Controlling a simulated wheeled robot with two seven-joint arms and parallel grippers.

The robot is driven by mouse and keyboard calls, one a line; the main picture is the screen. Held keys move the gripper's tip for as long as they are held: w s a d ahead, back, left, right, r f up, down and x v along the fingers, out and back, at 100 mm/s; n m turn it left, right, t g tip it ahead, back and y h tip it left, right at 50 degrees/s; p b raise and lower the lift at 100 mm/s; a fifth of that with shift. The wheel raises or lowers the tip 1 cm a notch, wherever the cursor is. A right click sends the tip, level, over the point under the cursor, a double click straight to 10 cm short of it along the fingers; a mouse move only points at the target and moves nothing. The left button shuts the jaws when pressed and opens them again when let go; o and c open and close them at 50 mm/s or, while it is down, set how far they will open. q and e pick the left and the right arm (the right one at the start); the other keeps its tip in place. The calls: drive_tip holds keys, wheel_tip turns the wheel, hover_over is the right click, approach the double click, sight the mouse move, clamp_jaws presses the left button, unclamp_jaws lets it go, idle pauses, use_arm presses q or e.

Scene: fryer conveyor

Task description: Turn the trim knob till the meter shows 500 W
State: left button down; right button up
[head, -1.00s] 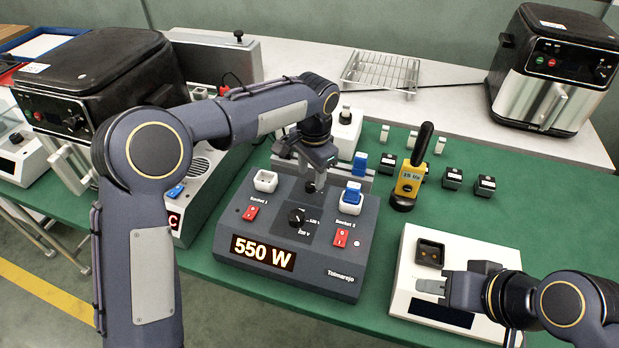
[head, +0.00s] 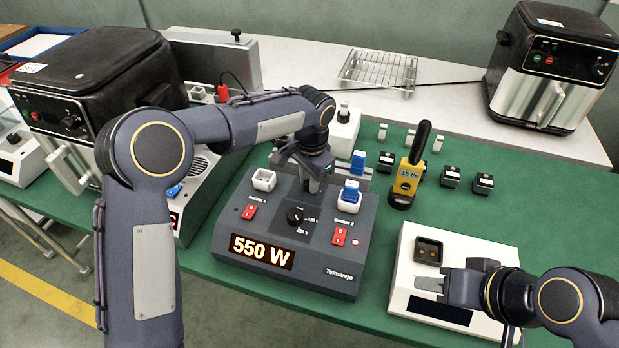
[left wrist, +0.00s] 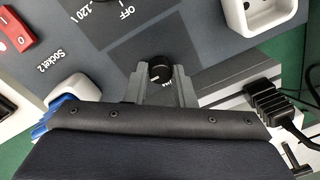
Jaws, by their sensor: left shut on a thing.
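The dark grey meter box (head: 335,265) stands on the green table, and its lit display (head: 262,250) reads 550 W. My left gripper (head: 314,186) is low over the back part of the box's top. In the left wrist view its two fingers are on either side of the small black trim knob (left wrist: 160,74), which has a white mark. The gripper is shut on this knob; the gripper hides the knob in the head view. My right gripper (head: 430,284) is above a white device at the right; its finger gap is unclear.
A larger black selector knob (head: 295,215) sits in front of my left gripper, between two red switches (head: 249,211) (head: 339,236). A blue plug (head: 350,191) is in the right socket. A yellow tester (head: 407,180) stands right of the box. The white device (head: 412,250) is farther right.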

use_arm(q)
drive_tip(key=n, duration=0.4)
drive_tip(key=shift+w+n+p, duration=0.1)
drive_tip(key=shift+n+p, duration=0.4)
drive_tip(key=shift+n, duration=1.9)
drive_tip(key=c, duration=1.2)
unclamp_jaws()
drive_tip(key=shift+r, duration=0.1)
wheel_tip(320, 180, up, 8)
drive_tip(key=shift+d+f, duration=0.15)
